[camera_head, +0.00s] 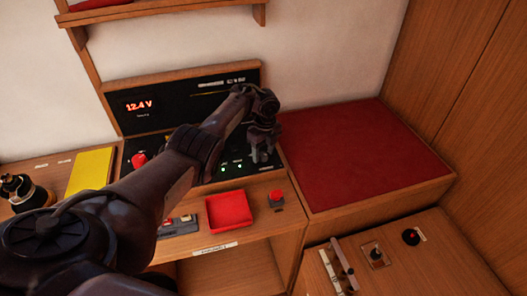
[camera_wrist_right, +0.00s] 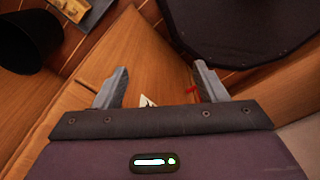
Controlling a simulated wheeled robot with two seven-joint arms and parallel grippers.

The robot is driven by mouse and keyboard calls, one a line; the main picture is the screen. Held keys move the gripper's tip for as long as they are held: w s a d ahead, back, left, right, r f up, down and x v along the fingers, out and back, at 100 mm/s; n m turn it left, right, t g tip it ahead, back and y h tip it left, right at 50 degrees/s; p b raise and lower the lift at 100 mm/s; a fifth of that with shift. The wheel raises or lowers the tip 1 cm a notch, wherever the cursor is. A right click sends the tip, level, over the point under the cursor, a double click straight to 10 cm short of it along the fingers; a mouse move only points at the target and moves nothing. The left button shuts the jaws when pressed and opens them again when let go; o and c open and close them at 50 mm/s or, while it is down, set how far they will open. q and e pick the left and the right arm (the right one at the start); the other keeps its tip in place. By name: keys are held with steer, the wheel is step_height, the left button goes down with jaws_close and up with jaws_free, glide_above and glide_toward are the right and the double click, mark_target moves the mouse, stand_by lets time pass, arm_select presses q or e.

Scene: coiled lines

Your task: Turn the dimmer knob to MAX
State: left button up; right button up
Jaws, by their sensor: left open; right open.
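My left gripper (camera_head: 262,152) reaches over the right end of the black control panel (camera_head: 195,97), pointing down at its lower face. It is open, and its fingers are close to the panel beside two green lights. A small dark shape between or just behind the fingertips may be the dimmer knob, but the gripper hides most of it. I cannot read its setting or tell whether the fingers touch it. My right gripper (camera_wrist_right: 162,84) is open and empty in the right wrist view, above a wooden surface.
A red tray (camera_head: 229,210) and a red button on a grey base (camera_head: 277,199) sit on the ledge below the panel. A red cushion (camera_head: 350,150) lies right. A yellow book (camera_head: 90,170) lies left. The lower right counter holds a black round control (camera_head: 411,237).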

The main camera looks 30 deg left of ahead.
mark_target(265, 154)
arm_select(q)
steer(key=r, duration=0.7)
steer(key=shift+w+r, duration=0.2)
steer(key=shift+r, duration=0.2)
steer(key=shift+d+f, duration=0.1)
